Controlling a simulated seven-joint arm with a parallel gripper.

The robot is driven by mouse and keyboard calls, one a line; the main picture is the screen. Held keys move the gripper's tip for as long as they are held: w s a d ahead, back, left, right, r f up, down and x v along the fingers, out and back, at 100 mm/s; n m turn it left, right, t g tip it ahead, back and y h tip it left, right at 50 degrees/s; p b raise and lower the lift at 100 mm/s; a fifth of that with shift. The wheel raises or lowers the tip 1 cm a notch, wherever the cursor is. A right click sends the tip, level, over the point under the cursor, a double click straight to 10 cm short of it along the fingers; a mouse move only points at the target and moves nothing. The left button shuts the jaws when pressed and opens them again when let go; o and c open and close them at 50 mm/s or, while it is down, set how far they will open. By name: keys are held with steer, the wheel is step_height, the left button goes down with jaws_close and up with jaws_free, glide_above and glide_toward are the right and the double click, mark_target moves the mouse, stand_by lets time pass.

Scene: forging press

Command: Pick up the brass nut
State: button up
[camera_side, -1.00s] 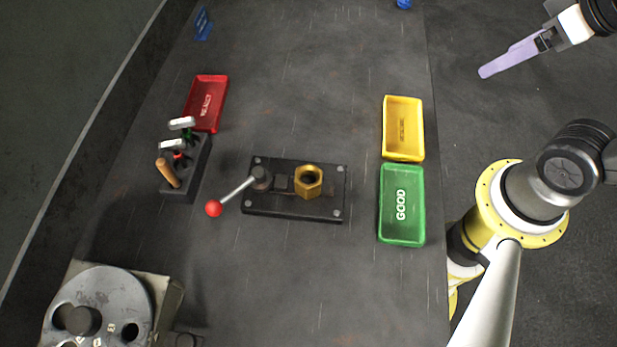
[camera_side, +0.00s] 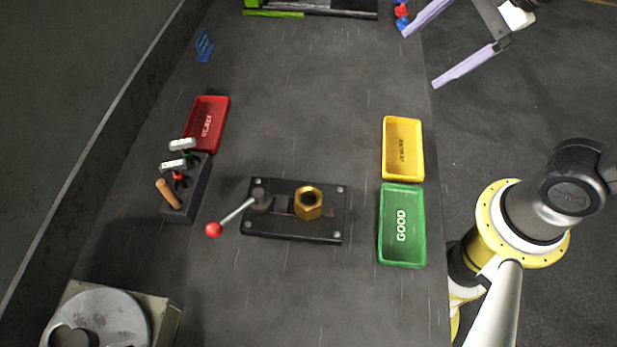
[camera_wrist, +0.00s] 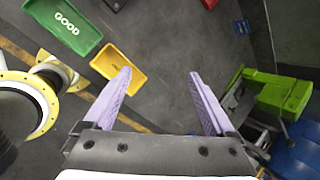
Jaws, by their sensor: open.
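The brass nut (camera_side: 308,202) is a gold hexagonal ring on the right half of a black clamp plate (camera_side: 325,230), seen in the side view. The plate carries a lever with a red ball end (camera_side: 213,229) pointing left. The fingers also show in the wrist view (camera_wrist: 160,76). The nut is not visible in the wrist view.
A green GOOD tray (camera_side: 402,255) and a yellow tray (camera_side: 403,150) stand right of the plate. A red tray (camera_side: 207,124) and a tool rack (camera_side: 181,205) stand left. A round dial machine (camera_side: 100,320) is at lower left. The table between is clear.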

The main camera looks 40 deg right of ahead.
steer(key=w+a+f+m+g+y, duration=0.1)
steer(key=w+a+f+m+g, duration=0.2)
steer(key=a, duration=0.8)
steer(key=g, duration=0.1)
glide_above(308, 204)
steer(key=d, duration=0.1)
steer(key=f, duration=1.2)
steer(key=shift+s+d, duration=0.15)
steer(key=shift+s, duration=0.15)
steer(key=shift+d+x, duration=0.15)
steer(key=shift+x, duration=1.25)
steer(key=shift+d+x, duration=0.15)
steer(key=shift+x, duration=1.3)
jaws_close()
